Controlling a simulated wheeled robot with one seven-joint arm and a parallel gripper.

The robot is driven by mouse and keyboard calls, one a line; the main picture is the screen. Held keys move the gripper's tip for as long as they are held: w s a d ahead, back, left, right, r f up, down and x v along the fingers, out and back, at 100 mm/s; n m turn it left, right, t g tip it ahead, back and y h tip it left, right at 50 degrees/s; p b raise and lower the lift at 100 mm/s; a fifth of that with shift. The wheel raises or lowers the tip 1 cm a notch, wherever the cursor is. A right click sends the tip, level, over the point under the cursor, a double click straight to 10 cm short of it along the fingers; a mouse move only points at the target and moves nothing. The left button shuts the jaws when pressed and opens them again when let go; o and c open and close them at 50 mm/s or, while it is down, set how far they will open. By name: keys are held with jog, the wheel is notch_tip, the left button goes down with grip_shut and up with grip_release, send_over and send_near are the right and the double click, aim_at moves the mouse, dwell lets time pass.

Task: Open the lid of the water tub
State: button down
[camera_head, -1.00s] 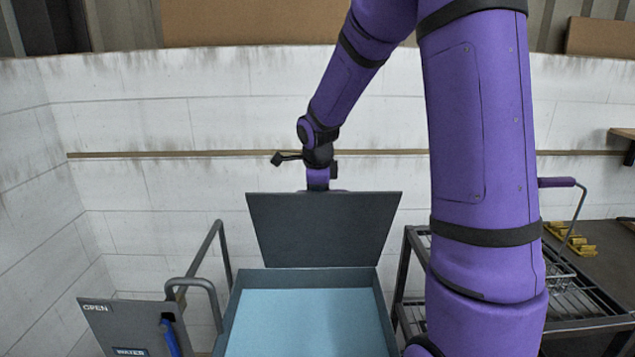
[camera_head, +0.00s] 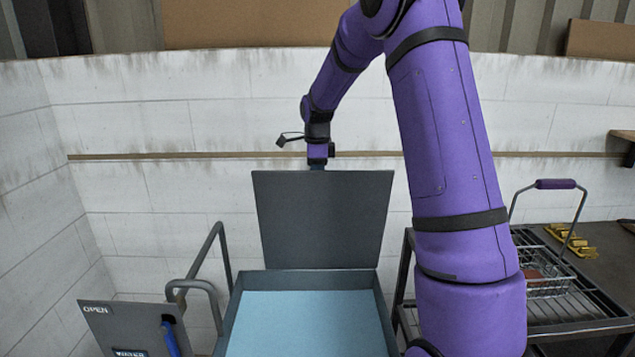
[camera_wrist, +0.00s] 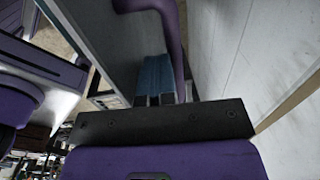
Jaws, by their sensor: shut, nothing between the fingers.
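The water tub (camera_head: 234,322) is a grey box with light blue water (camera_head: 308,325) in it, at the bottom middle of the head view. Its grey lid (camera_head: 322,218) stands up nearly vertical at the tub's back edge, so the tub is open. My gripper (camera_wrist: 154,100) is at the top edge of the lid, on its far side. In the head view the lid hides the fingertips. In the wrist view the fingers are shut with nothing between them, and I cannot tell whether they touch the lid.
A grey panel marked OPEN (camera_head: 125,328) with a blue lever (camera_head: 171,338) stands left of the tub, beside a grey rail (camera_head: 203,283). A rack (camera_head: 575,312) with a wire basket (camera_head: 548,286) is at the right. A white wall (camera_head: 220,110) is close behind the lid.

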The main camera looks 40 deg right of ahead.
jog(key=w+d, duration=0.1)
jog(key=w, duration=0.1)
jog(key=w+d, duration=0.1)
jog(key=w, duration=0.1)
jog(key=shift+d, duration=0.35)
jog(key=shift+r, duration=0.15)
notch_tip(320, 180, up, 11)
jog(key=shift+s+a+f, duration=0.2)
jog(key=shift+s, duration=0.1)
jog(key=shift+s, duration=0.1)
